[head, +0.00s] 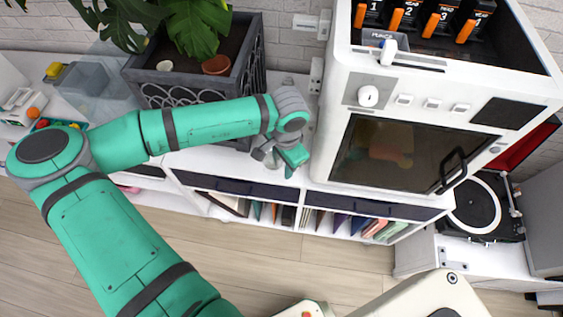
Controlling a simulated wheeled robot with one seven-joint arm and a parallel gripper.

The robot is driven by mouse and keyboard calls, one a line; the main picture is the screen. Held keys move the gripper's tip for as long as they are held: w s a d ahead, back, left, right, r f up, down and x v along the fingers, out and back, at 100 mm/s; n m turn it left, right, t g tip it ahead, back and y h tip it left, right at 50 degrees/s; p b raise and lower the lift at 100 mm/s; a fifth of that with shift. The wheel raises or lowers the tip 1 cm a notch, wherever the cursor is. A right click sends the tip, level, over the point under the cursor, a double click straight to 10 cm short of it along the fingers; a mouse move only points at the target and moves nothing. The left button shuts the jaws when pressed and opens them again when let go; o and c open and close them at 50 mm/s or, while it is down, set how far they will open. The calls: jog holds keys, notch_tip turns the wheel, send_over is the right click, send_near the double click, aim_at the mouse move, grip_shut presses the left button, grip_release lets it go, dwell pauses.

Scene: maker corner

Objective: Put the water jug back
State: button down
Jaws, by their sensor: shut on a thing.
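My gripper (283,163) is at the end of my green arm, low over the white cabinet top, between the planter and the white printer-like machine. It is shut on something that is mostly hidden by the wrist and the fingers. Small grey parts show beside the fingers, and I cannot tell whether they belong to the gripper or to the held thing. I cannot make out a water jug for certain. A clear bluish tub (84,88) stands on the cabinet top at the left.
The grey planter (160,75) with a leafy plant stands behind my arm. The white machine (330,130) with a dark door stands close to the right of my gripper. A turntable (474,207) is at the far right. Shelves with books are below; the wooden floor in front looks clear.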

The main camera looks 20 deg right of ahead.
jog(key=shift+w+d+f, duration=0.1)
jog(key=shift+w+f, duration=0.4)
jog(key=shift+f, duration=0.15)
jog(key=f, duration=0.3)
jog(key=shift+w, duration=0.35)
jog(key=shift+s+d+f, duration=0.1)
jog(key=shift+s, duration=0.15)
jog(key=c, duration=1.3)
grip_release()
jog(key=shift+f, duration=0.1)
jog(key=shift+o, duration=0.2)
jog(key=r, duration=1.2)
jog(key=shift+s+r, duration=0.15)
jog(key=shift+s, duration=0.1)
